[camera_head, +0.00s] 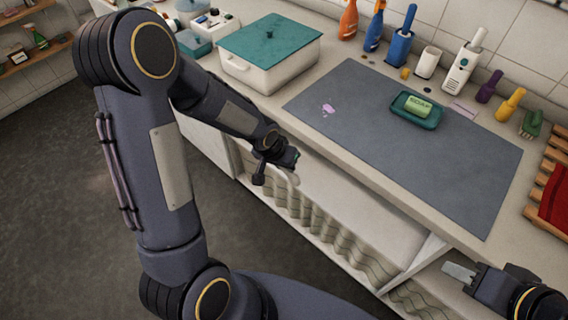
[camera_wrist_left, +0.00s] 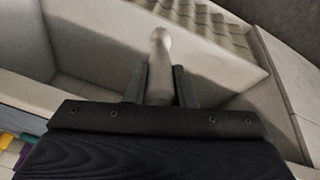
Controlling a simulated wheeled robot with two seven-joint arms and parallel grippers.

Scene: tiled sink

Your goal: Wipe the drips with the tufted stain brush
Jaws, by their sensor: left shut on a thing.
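The drips are a small pale purple patch (camera_head: 328,109) on the grey mat (camera_head: 310,92), left of its middle. My left gripper (camera_head: 284,163) is in front of the counter edge, apart from the mat. It is shut on a pale, round-ended handle (camera_wrist_left: 161,60), seen between its two dark fingers in the left wrist view; I take it to be the stain brush. Its tufts are not visible. My right gripper (camera_head: 468,274) is at the lower right, off the counter front. A pale flat piece shows at its tip, and I cannot tell whether the jaws are open.
A green soap (camera_head: 418,106) lies in a teal dish (camera_head: 404,113) on the mat. A teal-lidded white box (camera_head: 240,75) stands left of the mat. Bottles and small tools line the back wall. A wooden rack with a red cloth (camera_head: 555,205) is at right. The mat's front is clear.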

